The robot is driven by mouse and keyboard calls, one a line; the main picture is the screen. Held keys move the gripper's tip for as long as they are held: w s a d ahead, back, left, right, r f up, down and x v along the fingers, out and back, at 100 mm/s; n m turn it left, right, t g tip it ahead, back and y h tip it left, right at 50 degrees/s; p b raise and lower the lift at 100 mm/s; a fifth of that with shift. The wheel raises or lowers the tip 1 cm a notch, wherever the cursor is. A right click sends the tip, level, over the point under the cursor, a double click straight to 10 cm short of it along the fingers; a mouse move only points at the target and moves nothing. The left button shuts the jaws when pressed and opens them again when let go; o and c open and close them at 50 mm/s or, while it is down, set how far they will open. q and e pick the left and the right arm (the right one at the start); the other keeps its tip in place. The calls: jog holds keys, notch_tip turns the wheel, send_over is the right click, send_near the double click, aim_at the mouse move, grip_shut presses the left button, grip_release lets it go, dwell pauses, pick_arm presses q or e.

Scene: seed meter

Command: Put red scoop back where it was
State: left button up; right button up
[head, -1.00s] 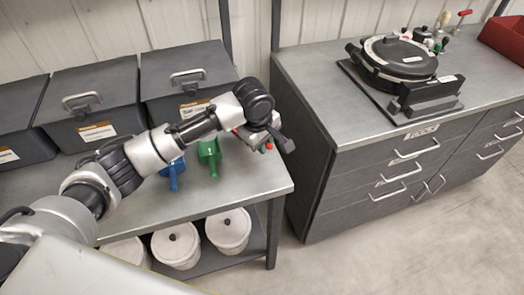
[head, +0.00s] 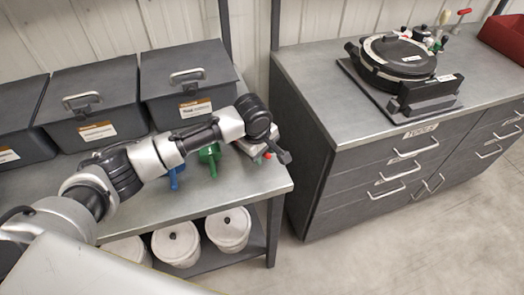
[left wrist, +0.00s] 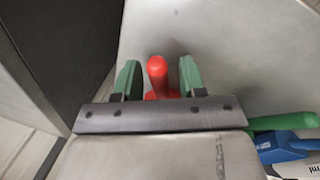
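The red scoop (left wrist: 157,76) has its handle pointing away between the two green fingertips of my left gripper (left wrist: 160,80) in the left wrist view. A narrow gap shows on each side of the handle, so the fingers are open around it. The scoop's bowl is hidden behind the gripper body. In the head view only a bit of the red scoop (head: 267,155) shows by my left gripper (head: 261,157), low over the right end of the bench, mostly covered by my wrist. My right gripper is not in view.
A green scoop (head: 213,161) and a blue scoop (head: 174,172) lie left of my gripper on the bench (head: 235,185). A lidded grey bin (head: 190,85) stands behind them. A drawer cabinet (head: 345,160) stands to the right across a gap.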

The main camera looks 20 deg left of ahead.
pick_arm(q)
notch_tip(320, 180, up, 12)
jog(key=s+a, duration=0.1)
jog(key=s, duration=0.1)
dwell(0.4)
